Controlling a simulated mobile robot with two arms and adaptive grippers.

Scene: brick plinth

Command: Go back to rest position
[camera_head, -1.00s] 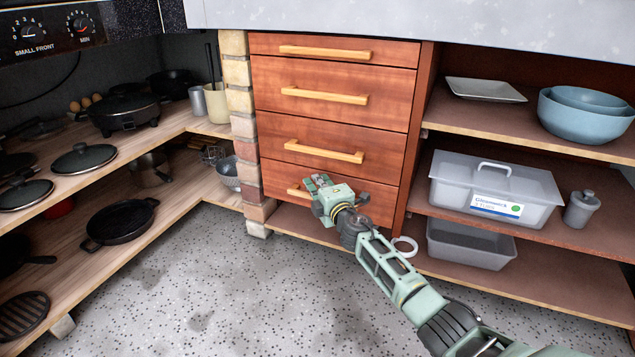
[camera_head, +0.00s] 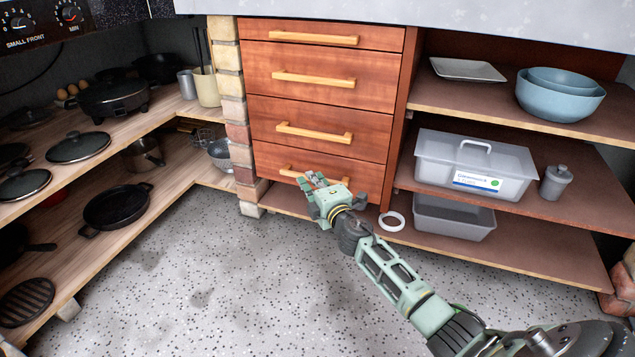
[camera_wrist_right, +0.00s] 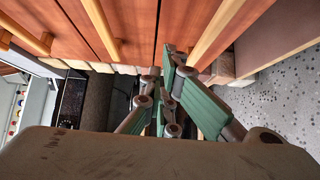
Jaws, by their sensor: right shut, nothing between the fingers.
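My right gripper (camera_head: 314,183) is shut and empty, close in front of the bottom drawer (camera_head: 278,163) of the red-brown wooden drawer unit. Its green fingers also show in the right wrist view (camera_wrist_right: 178,98), with the drawer fronts behind them. The gripper covers part of the bottom drawer's light wooden handle (camera_head: 292,171); whether they touch I cannot tell. All drawers look closed. My right arm reaches in from the lower right. My left gripper is in neither current view.
The right-hand shelves hold a lidded clear box (camera_head: 474,163), blue bowls (camera_head: 560,101) and a grey canister (camera_head: 555,183). A white ring (camera_head: 391,222) lies on the low shelf. Pans (camera_head: 117,207) stand on the left shelves. A brick post (camera_head: 236,120) flanks the drawers. The speckled floor (camera_head: 190,270) is clear.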

